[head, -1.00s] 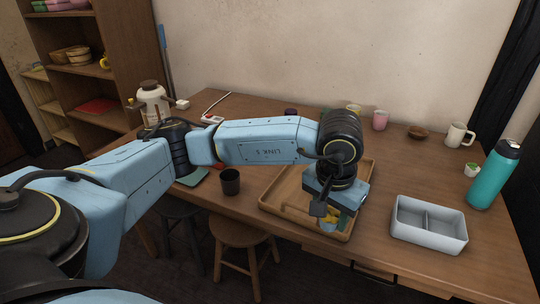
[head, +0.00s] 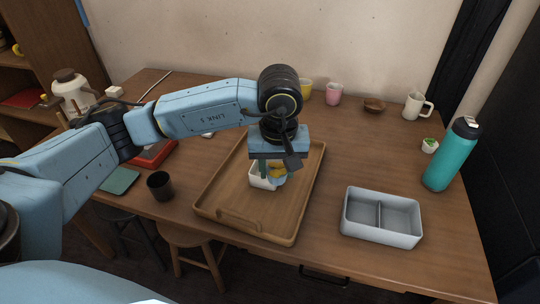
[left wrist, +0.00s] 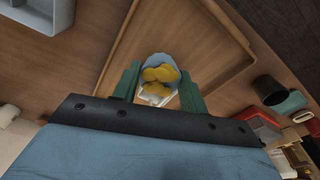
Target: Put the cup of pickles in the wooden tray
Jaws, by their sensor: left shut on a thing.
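My left gripper (head: 270,172) is shut on a small white and light blue container of yellow pieces (head: 277,171). In the left wrist view, the container (left wrist: 160,73) sits between the green fingers. It is over the middle of the wooden tray (head: 222,203); I cannot tell whether it touches the tray floor. The tray also fills much of the left wrist view (left wrist: 205,45). A small white cup with green contents (head: 430,146), which looks like a cup of pickles, stands at the table's right, beside the teal bottle. My right gripper is not in view.
A grey divided box (head: 382,216) stands right of the tray, and a dark cup (head: 160,186) left of it. The teal bottle (head: 452,155), white mug (head: 414,106), brown bowl (head: 374,105) and pink cup (head: 333,94) stand farther back. Two stools are in front.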

